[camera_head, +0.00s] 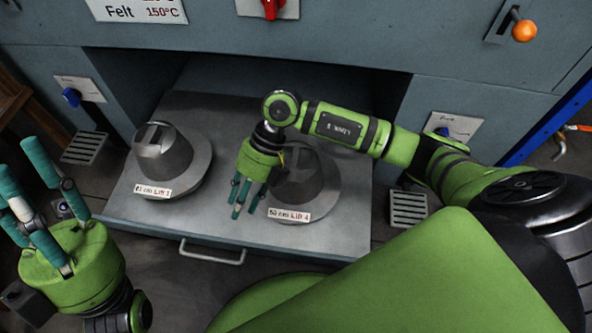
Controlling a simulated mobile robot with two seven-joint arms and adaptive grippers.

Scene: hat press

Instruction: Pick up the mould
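Two grey metal hat moulds stand on a pulled-out metal tray (230,120). The left mould (172,158) has a slot in its top and a white label on its brim. The right mould (312,180) has a label that seems to start with 50 cm. My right gripper (246,203) points down between the moulds, close to the left side of the right mould. Its teal fingers look apart and hold nothing visible; whether they touch the brim I cannot tell. My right arm hides part of that mould's top. My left gripper (32,190) is open and empty at the lower left, fingers up.
The tray has a front handle (212,253) and sits in the opening of a blue-grey press (330,30). A blue knob (71,97), a red switch (270,8) and an orange-knobbed lever (523,30) are on the press. Vented steps flank the tray.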

